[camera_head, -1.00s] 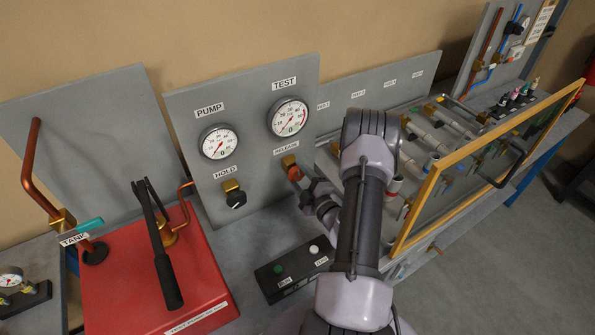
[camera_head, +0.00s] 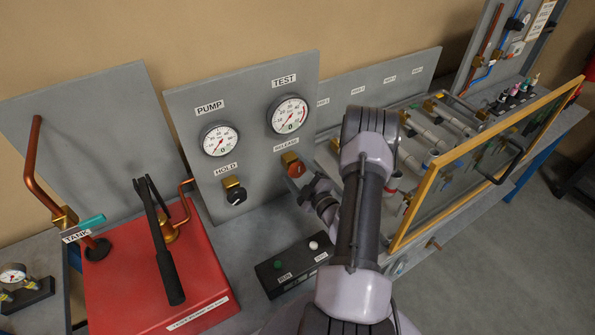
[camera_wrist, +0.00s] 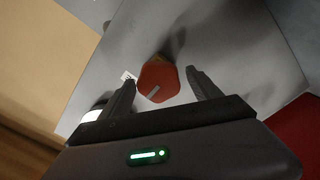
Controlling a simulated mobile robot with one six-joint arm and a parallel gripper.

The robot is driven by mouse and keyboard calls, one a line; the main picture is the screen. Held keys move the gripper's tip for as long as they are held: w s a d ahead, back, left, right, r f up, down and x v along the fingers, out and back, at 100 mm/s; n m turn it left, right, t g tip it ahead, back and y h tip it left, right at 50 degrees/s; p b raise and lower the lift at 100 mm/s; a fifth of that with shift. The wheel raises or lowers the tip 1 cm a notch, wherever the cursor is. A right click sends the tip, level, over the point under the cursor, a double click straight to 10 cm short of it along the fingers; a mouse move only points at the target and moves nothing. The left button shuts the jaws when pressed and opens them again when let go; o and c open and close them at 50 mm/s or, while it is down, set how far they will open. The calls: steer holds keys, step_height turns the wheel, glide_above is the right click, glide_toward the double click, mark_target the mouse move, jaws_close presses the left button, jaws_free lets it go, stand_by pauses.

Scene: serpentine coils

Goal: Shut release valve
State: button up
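The release valve is a red knob (camera_head: 296,170) on a brass body, under the RELEASE label on the grey gauge panel. My gripper (camera_head: 303,190) is just in front of it and below it in the head view. In the wrist view the red knob (camera_wrist: 158,80), with a grey mark on its face, shows between the two spread fingers of my gripper (camera_wrist: 160,77). The fingers are open and there is a visible gap on the right side of the knob. The left finger appears close to it; contact cannot be told.
The black HOLD knob (camera_head: 236,196) is to the left on the same panel. The PUMP gauge (camera_head: 219,140) and TEST gauge (camera_head: 289,115) are above. A button box (camera_head: 292,267) lies below. The red pump tank (camera_head: 130,285) stands left, and a yellow-framed clear guard (camera_head: 440,180) right.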

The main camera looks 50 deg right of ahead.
steer(key=v, duration=1.7)
steer(key=shift+s, duration=0.2)
steer(key=shift+r, duration=0.1)
